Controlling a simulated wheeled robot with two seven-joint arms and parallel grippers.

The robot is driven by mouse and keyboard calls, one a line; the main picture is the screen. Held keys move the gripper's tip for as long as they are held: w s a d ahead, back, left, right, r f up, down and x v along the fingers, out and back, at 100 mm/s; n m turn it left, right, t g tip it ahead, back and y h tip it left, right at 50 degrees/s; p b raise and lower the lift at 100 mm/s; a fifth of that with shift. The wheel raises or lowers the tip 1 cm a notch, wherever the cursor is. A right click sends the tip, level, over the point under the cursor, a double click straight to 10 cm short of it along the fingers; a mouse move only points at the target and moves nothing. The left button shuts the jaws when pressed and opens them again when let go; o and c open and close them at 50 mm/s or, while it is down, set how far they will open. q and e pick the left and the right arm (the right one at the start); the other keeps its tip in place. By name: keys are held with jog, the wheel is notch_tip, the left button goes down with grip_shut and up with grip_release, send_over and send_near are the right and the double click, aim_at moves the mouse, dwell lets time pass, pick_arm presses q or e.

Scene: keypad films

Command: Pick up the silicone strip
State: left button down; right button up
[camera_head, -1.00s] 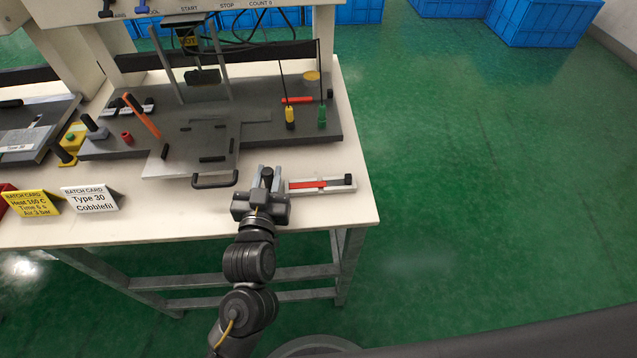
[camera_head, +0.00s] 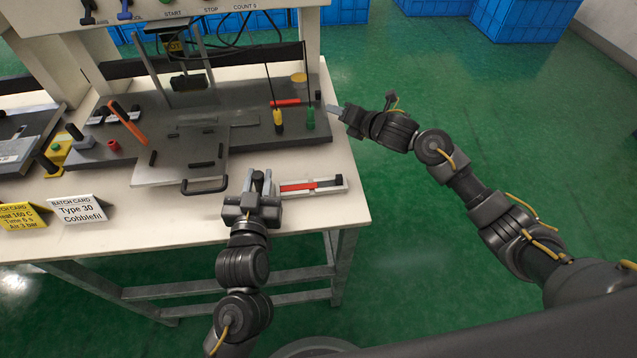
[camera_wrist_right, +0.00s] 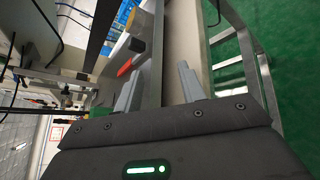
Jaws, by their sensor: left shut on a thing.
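A red strip (camera_head: 285,102) lies on the dark base plate of the press, towards its right end. Another red strip (camera_head: 298,187) lies in a narrow pale holder (camera_head: 335,190) at the table's front; I cannot tell which is the silicone strip. My left gripper (camera_head: 258,177) is shut at the holder's left end, and its fingers partly hide that end. My right gripper (camera_head: 332,109) is at the right edge of the base plate, apart from the nearer red strip. In the right wrist view its fingers (camera_wrist_right: 158,85) are spread and empty, with a red piece (camera_wrist_right: 125,67) beyond them.
A yellow-handled tool (camera_head: 278,119) and a green-handled tool (camera_head: 310,118) stand in front of the red strip on the base plate, with thin upright rods. A yellow round piece (camera_head: 298,78) is behind. A tray with a black handle (camera_head: 204,186) juts forward.

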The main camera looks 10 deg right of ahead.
jog(key=s+a+r+n+y, duration=0.1)
jog(key=a+r+n, duration=0.1)
jog(key=a+r, duration=0.1)
jog(key=s+a+r+n+g+y, duration=0.1)
jog(key=a+r+n, duration=0.1)
jog(key=a+r+n+g+y, duration=0.1)
jog(key=a+r+n, duration=0.2)
jog(key=shift+s+a+r+y, duration=0.3)
jog(key=shift+s+a+y, duration=0.05)
jog(key=shift+s+y, duration=0.05)
notch_tip(320, 180, up, 2)
jog(key=s+a+n+g+y, duration=0.1)
jog(key=s+a+n+g, duration=0.1)
jog(key=s+a+n, duration=0.1)
jog(key=n+g+h, duration=0.8)
jog(key=n, duration=0.3)
send_near(341, 176)
jog(key=x, duration=0.3)
jog(key=shift+s+a+f, duration=0.1)
jog(key=shift+a+f, duration=0.15)
jog(key=shift+f, duration=0.05)
jog(key=shift+x, duration=2.65)
jog(key=shift+d, duration=0.15)
jog(key=shift+c, duration=0.3)
